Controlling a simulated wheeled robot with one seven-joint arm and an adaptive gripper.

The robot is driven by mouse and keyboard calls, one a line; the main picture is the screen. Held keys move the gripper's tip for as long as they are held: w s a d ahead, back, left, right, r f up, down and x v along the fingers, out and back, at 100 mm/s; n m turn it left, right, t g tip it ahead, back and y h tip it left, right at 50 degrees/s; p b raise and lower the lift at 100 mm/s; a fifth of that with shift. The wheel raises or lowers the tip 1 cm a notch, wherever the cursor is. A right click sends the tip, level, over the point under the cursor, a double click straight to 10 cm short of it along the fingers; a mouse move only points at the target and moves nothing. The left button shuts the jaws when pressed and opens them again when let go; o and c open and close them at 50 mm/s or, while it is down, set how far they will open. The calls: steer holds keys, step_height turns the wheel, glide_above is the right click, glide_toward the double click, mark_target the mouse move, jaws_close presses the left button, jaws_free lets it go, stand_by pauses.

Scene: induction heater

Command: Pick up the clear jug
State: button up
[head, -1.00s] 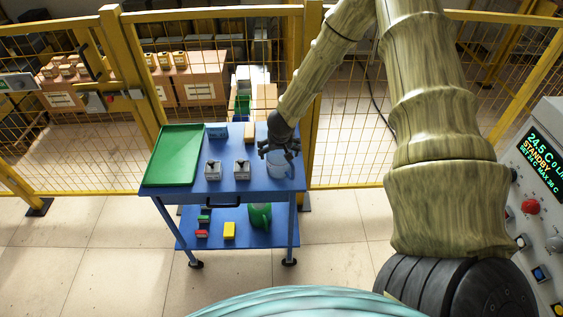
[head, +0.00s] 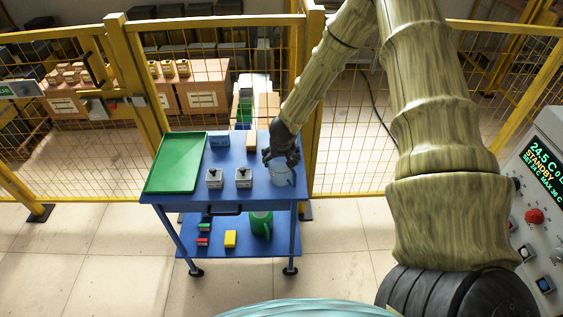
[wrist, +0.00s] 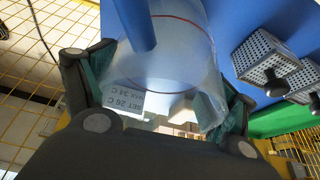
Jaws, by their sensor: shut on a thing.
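The clear jug (head: 282,176) stands at the right end of the blue cart's top shelf (head: 232,196). It is see-through and pale. My gripper (head: 281,158) is over the jug in the head view, with its dark fingers at the jug's upper part. In the wrist view the jug (wrist: 168,62) sits between the two fingers of my gripper (wrist: 150,105), one at each side of its wall. The gripper is shut on the jug. Whether the jug's base touches the shelf is hard to tell.
A green tray (head: 176,165) lies on the cart's left. Two small grey perforated boxes (head: 229,178), a blue box (head: 219,140) and a tan block (head: 251,141) share the top. A green jug (head: 262,224) stands on the lower shelf. A yellow mesh fence (head: 345,150) runs behind.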

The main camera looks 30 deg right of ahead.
steer(key=s+a+r+b, duration=0.2)
steer(key=s+a+b, duration=0.1)
steer(key=s, duration=0.4)
steer(key=s+a+r+b, duration=0.2)
steer(key=s+a+b, duration=0.15)
steer(key=s, duration=0.35)
steer(key=w+a+f+n+y, duration=0.1)
steer(key=a+f+n, duration=0.1)
steer(key=a, duration=0.7)
steer(key=w+a+f+n+y, duration=0.1)
steer(key=a+f, duration=0.4)
steer(key=a, duration=0.5)
steer(key=shift+w+a+n+t, duration=0.15)
steer(key=shift+w+n+t, duration=0.25)
steer(key=shift+n, duration=0.8)
steer(key=shift+f, duration=0.1)
